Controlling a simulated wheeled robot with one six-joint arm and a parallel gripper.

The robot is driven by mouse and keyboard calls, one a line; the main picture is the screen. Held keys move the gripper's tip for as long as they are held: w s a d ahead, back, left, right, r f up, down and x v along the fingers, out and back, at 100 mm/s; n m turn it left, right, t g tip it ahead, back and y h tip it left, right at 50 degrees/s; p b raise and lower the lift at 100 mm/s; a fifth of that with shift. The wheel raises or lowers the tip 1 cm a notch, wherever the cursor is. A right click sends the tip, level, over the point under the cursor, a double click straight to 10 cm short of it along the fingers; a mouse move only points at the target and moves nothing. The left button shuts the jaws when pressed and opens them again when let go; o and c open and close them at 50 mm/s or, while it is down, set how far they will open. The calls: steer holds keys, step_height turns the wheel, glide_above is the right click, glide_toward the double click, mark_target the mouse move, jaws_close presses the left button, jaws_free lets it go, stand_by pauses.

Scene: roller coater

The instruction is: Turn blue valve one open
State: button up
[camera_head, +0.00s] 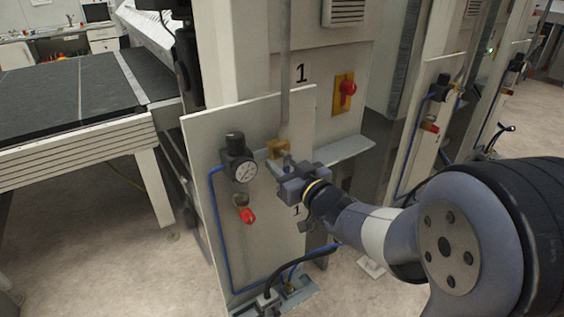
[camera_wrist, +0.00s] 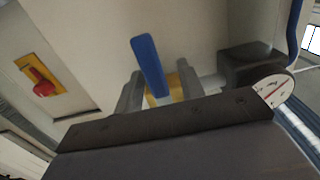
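The blue valve handle (camera_wrist: 148,62) shows in the wrist view as a flat blue lever on a yellow-brass valve body (camera_wrist: 174,90). My gripper (camera_wrist: 158,90) is open, with one finger on each side of the lever's lower part and a visible gap on both sides. Whether either finger touches the lever I cannot tell. In the head view, my gripper (camera_head: 285,168) is just below and in front of the brass valve body (camera_head: 277,148) on the panel. The blue handle is mostly hidden there by the gripper.
A pressure gauge (camera_head: 244,171) with a black regulator is left of the gripper, with a small red valve (camera_head: 246,215) below it. A red rotary switch (camera_head: 347,88) on a yellow plate is at upper right. The panel (camera_head: 235,275) carries blue tubing.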

steer(key=shift+w+a, duration=0.2)
steer(key=shift+w, duration=0.1)
steer(key=shift+c, duration=0.3)
jaws_close()
